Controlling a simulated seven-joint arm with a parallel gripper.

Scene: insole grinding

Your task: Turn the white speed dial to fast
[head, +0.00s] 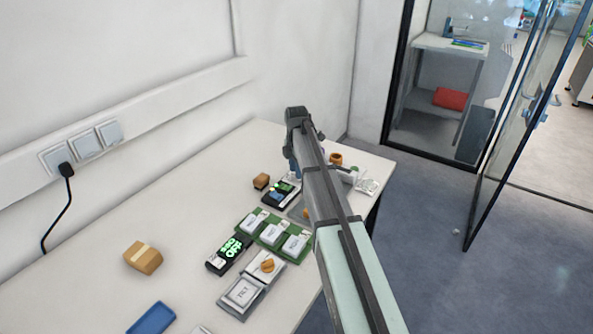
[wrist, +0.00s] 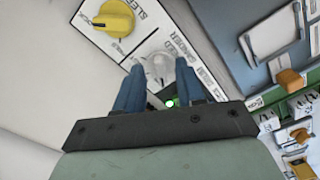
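The white speed dial (wrist: 159,68) shows in the wrist view as a round pale knob on a white panel, with "SPEED" and "SANDER" lettering beside it. Its pointer position is too faint to read. My gripper (wrist: 160,67) has its two blue fingers apart, one on each side of the dial, with their tips near it. I cannot tell whether they touch it. In the head view my gripper (head: 292,167) is low over the far part of the table, and my arm hides the dial there.
A yellow knob (wrist: 114,17) is on the same panel, upper left of the dial. In the head view, a green board (head: 256,246) with white buttons, a black display unit (head: 229,255) and a cardboard box (head: 143,257) stand nearer. The table's left part is mostly clear beside the wall.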

